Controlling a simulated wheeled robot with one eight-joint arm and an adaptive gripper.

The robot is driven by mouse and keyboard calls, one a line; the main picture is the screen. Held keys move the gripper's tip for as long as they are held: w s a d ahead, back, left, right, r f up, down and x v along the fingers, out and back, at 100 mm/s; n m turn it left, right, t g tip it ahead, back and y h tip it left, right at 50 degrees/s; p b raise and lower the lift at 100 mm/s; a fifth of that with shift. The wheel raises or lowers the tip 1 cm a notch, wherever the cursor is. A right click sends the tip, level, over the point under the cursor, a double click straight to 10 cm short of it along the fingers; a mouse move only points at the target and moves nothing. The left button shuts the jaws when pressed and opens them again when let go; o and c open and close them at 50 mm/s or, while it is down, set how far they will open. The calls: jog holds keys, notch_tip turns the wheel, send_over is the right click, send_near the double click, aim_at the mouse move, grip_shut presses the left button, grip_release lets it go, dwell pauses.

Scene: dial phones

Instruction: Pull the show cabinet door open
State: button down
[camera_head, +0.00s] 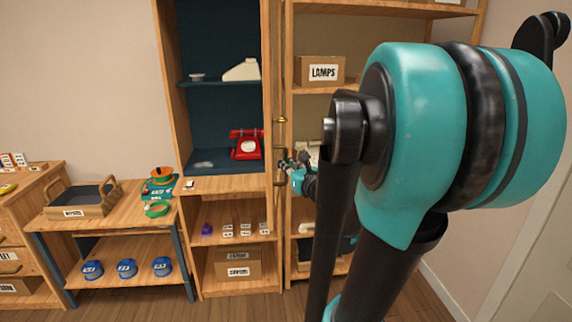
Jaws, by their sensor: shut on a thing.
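The show cabinet (174,95) stands in the middle left, with a dark blue inside. A red dial phone (246,145) sits on its lower level, and a pale wedge-shaped item (243,70) sits on its shelf. A narrow upright wooden strip (277,60) at the cabinet's right side looks like its door seen nearly edge-on; how far it stands open is hard to tell. My gripper (284,166) is at this strip, at handle height, shut on what appears to be the door handle (279,153). The fingertips are small and partly hidden.
Right of the cabinet is an open shelf with a LAMPS box (322,70). A low bench (110,215) with a wooden tray (82,203) and blue items (127,268) stands left. My arm covers much of the right side. Some floor shows in front.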

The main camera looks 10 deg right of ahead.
jog(key=shift+s+a+f, duration=0.1)
jog(key=shift+s, duration=0.05)
jog(key=c, duration=1.6)
grip_release()
jog(key=v, duration=1.2)
